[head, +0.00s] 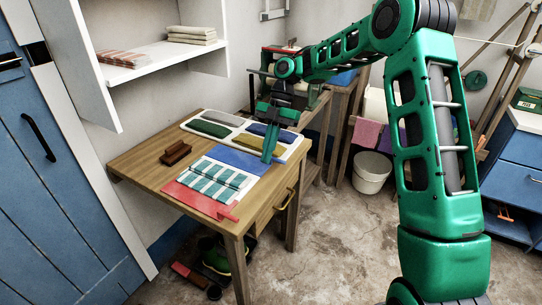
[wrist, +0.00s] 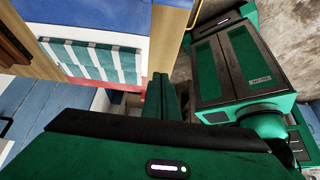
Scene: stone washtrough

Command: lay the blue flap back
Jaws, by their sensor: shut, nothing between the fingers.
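The blue flap (head: 243,159) looks flat on the wooden table, on the far side of a green-and-white striped cloth (head: 217,180). A red flap (head: 195,197) with a small tab lies on the near side, partly under the cloth. My gripper (head: 268,157) is shut and empty, pointing down in front of the blue flap's right part, which it hides. I cannot tell whether it touches. In the wrist view my closed fingers (wrist: 160,97) are beside the striped cloth (wrist: 95,60), with the blue flap (wrist: 168,25) beyond.
A pale tray (head: 190,124) with several folded coloured cloths lies at the table's back. A brown brush-like block (head: 175,153) sits at the left on the wooden table (head: 135,160). A shelf (head: 160,60) hangs above left. Boots (head: 215,257) stand below; a white bucket (head: 371,172) is at right.

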